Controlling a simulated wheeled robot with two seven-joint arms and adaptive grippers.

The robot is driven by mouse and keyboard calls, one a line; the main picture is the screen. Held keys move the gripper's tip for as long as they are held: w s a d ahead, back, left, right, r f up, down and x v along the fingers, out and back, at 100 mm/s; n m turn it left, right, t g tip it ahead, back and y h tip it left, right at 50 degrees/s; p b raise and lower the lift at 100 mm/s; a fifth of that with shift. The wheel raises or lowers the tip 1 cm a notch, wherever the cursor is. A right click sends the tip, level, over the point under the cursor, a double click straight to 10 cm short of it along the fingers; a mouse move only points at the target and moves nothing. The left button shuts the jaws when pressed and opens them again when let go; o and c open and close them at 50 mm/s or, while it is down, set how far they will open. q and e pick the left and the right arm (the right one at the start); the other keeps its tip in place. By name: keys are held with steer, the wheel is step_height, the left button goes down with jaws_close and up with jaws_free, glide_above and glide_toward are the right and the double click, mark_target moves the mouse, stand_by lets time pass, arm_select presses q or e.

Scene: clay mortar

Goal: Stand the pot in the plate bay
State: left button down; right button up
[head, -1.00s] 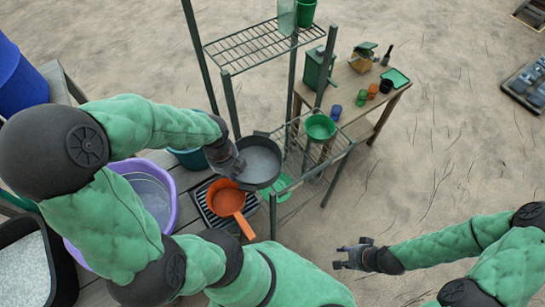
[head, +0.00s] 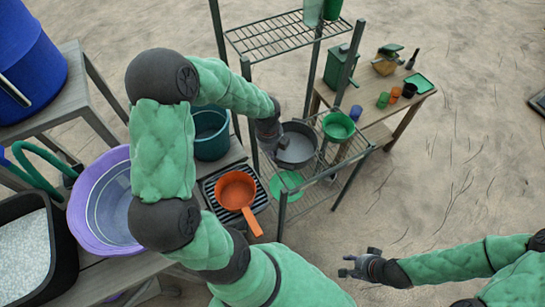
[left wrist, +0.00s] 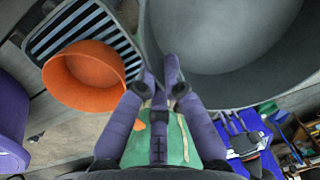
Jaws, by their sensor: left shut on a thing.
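The grey pot (head: 297,146) is a round, wide vessel, roughly upright in the head view. My left gripper (head: 277,142) is shut on its near-left rim. In the left wrist view the pot (left wrist: 225,35) fills the upper right, with my left fingertips (left wrist: 160,75) at its edge. The pot is over the lower wire shelf of the metal rack (head: 355,150); I cannot tell whether it touches the shelf. A green plate (head: 287,186) lies lower down, just in front of the pot. No bay is clearly marked. My right gripper (head: 358,263) is open and empty, over the sand.
A green bowl (head: 338,126) sits right beside the pot on the rack. An orange pan (head: 236,190) rests on a black ribbed drainer. A teal bucket (head: 210,135) and purple basin (head: 103,205) stand left. Rack posts rise around the pot. A wooden table with cups stands behind.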

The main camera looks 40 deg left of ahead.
arm_select(q)
steer(key=f, duration=0.1)
steer(key=f+b, duration=0.1)
steer(key=f, duration=0.1)
steer(key=shift+w+f+b, duration=0.25)
steer(key=shift+f+b, duration=0.05)
steer(key=shift+r, duration=0.1)
steer(key=c, duration=1.8)
jaws_free()
steer(key=shift+f, duration=0.2)
steer(key=o, duration=0.4)
steer(key=shift+o, duration=0.2)
